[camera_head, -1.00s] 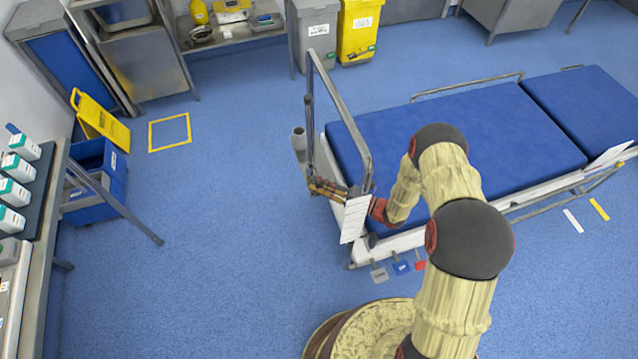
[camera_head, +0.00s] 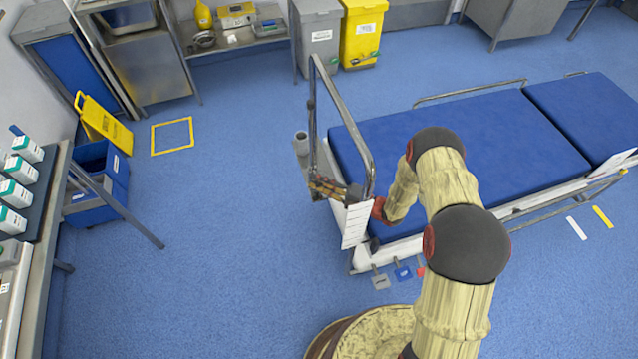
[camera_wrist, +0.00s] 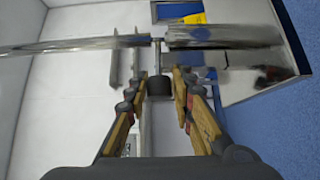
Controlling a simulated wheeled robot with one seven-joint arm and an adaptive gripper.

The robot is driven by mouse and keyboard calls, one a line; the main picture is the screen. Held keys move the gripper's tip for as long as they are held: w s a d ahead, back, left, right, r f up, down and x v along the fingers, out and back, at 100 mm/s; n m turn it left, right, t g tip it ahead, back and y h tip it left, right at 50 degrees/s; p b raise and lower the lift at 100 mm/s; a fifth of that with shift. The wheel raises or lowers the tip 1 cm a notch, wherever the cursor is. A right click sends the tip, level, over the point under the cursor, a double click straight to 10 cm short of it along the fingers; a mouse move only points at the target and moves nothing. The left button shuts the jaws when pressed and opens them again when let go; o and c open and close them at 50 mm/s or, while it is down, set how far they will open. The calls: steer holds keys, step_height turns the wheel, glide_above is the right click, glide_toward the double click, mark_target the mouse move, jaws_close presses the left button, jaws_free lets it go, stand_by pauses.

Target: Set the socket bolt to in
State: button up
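In the wrist view a dark knob on a thin metal pin (camera_wrist: 159,84), which looks like the socket bolt, sits below a horizontal metal rail (camera_wrist: 225,36). My gripper (camera_wrist: 160,82) has its two fingers apart, one on each side of the knob. A gap seems to show on both sides, so I see no clear grip. In the head view my gripper (camera_head: 328,188) is at the upright end frame (camera_head: 345,115) of the operating table (camera_head: 460,140). The bolt cannot be made out there. How deep the pin sits cannot be told.
A white label card (camera_head: 356,225) hangs beside my gripper at the table corner. Pedals (camera_head: 402,272) stick out below. A grey bin (camera_head: 318,40) and a yellow bin (camera_head: 361,35) stand behind.

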steer(key=o, duration=0.4)
steer(key=shift+s+d, duration=0.1)
steer(key=v, duration=1.1)
steer(key=shift+s+d, duration=0.15)
steer(key=shift+d, duration=0.2)
